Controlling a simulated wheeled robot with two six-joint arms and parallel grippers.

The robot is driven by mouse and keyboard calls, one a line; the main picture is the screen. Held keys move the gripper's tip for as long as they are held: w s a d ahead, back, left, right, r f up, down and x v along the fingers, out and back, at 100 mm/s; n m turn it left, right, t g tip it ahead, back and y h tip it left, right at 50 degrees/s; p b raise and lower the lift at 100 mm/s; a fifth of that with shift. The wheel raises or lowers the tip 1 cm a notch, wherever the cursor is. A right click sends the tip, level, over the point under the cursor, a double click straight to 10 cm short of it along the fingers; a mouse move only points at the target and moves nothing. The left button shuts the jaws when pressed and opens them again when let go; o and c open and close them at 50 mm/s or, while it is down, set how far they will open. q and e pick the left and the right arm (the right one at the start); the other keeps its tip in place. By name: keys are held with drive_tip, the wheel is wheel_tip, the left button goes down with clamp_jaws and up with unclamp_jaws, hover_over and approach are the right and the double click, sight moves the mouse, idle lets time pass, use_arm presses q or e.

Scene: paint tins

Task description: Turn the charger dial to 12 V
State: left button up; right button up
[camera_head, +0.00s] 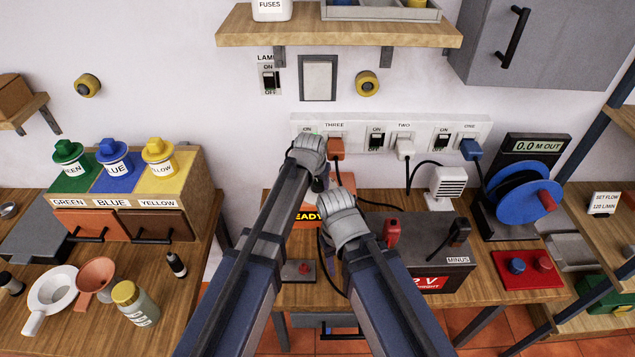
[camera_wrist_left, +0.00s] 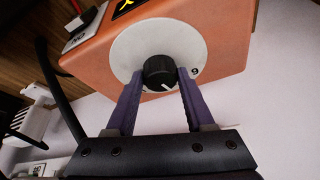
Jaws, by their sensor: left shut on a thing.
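The charger is an orange box (camera_wrist_left: 215,40) with a black dial knob (camera_wrist_left: 159,72) on a round pale plate (camera_wrist_left: 130,48). A white pointer line on the knob points down and slightly right in the left wrist view. A numeral, 6 or 9, shows at the plate's right edge; the other markings are hidden or unreadable. My left gripper (camera_wrist_left: 158,88) is shut on the knob, one finger on each side. In the head view the charger (camera_head: 346,181) is mostly hidden behind my arms, with its READY sign (camera_head: 307,216) showing. My right gripper (camera_head: 335,203) is beside the left; its fingers are hidden.
A battery (camera_head: 440,270) with red and black clamps stands to the right of my right arm. Behind is a socket strip (camera_head: 355,125) with plugs and cables. A blue reel (camera_head: 522,190) stands further right. Paint tins (camera_head: 115,165) are on the left.

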use_arm(q)
drive_tip(key=shift+m, duration=0.3)
clamp_jaws()
drive_tip(key=m+h, duration=0.1)
drive_tip(key=m, duration=0.1)
drive_tip(key=m+g+h, duration=0.1)
drive_tip(key=m, duration=0.2)
drive_tip(key=shift+w+a, duration=0.15)
drive_tip(key=shift+a, duration=0.05)
drive_tip(key=m+g, duration=0.1)
drive_tip(key=m, duration=0.2)
drive_tip(key=m+g+h, duration=0.1)
drive_tip(key=m, duration=0.2)
drive_tip(key=o, duration=1.3)
unclamp_jaws()
drive_tip(key=shift+a+r, duration=0.1)
drive_tip(key=shift+r, duration=0.05)
